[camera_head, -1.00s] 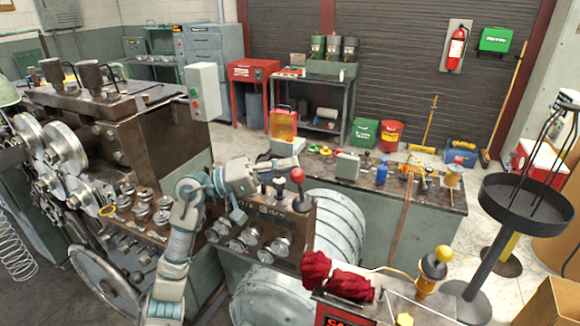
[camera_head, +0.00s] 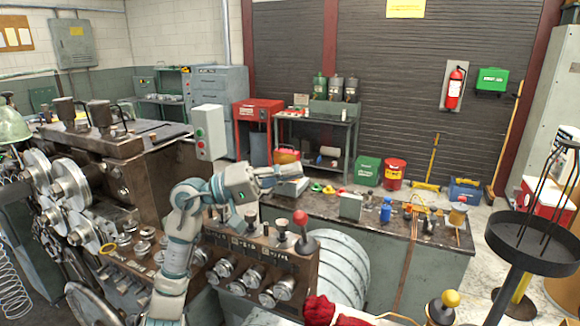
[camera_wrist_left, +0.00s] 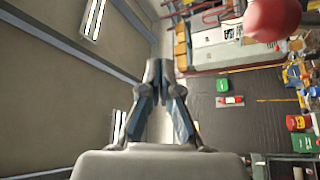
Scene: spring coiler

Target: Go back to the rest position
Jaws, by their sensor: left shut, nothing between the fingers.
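My left arm rises from the bottom of the head view and bends right over the machine's control panel. My left gripper (camera_head: 286,172) is shut and empty, pointing right above the lever with the red knob (camera_head: 300,217). In the left wrist view its two fingers (camera_wrist_left: 158,75) meet at the tips with nothing between them. A blurred red ball (camera_wrist_left: 272,18), which looks like the lever knob, shows at the top right of that view. My right gripper is not in view.
The spring coiler (camera_head: 150,165) with its rollers fills the left. A workbench (camera_head: 350,225) with small items stands behind the panel. A black round tray on a stand (camera_head: 535,240) is at right. Red gloves (camera_head: 325,312) lie at the bottom.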

